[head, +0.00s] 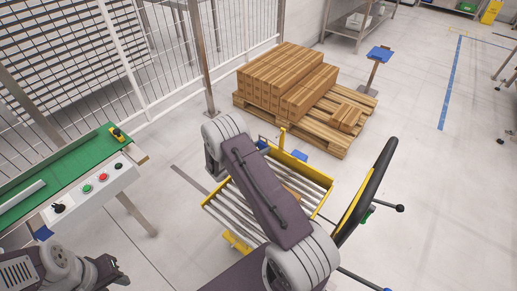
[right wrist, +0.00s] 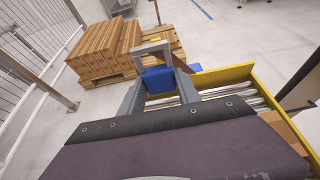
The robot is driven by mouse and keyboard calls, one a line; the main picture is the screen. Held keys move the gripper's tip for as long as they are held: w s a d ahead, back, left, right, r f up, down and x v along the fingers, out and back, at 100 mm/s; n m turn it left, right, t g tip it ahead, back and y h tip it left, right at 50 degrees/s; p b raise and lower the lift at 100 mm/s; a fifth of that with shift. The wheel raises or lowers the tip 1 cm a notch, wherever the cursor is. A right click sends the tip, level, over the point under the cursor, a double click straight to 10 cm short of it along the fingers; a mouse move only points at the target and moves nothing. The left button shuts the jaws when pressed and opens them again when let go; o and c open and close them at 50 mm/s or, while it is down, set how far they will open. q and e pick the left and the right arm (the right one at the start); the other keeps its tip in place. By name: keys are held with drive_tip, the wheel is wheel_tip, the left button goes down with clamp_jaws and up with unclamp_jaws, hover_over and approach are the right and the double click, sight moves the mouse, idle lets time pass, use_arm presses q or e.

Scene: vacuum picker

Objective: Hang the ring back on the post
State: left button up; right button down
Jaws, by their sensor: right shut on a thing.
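My right gripper (right wrist: 155,75) shows in the right wrist view as two grey fingers. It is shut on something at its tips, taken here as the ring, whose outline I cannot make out. A blue patch shows between the fingers, and I cannot tell if it is held or behind them. In the head view my right arm hides most of the gripper, over the far end of the yellow roller frame (head: 318,178). A short yellow upright (head: 282,137) stands there, possibly the post. My left gripper is not clearly in view; part of my left arm shows at bottom left.
A pallet (head: 330,142) with stacked brown cartons (head: 280,77) is beyond the frame. A black and yellow hoop-like part (head: 378,172) rises at right. A green-topped bench (head: 75,162) with buttons is at left, by a mesh fence.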

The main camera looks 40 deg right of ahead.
drive_tip(key=shift+d, duration=0.1)
drive_tip(key=b, duration=0.1)
approach(281, 140)
drive_tip(key=shift+b+x, duration=1.4)
drive_tip(key=shift+x, duration=0.85)
drive_tip(key=shift+b+x, duration=0.8)
drive_tip(key=shift+b, duration=0.15)
drive_tip(key=c, duration=0.8)
unclamp_jaws()
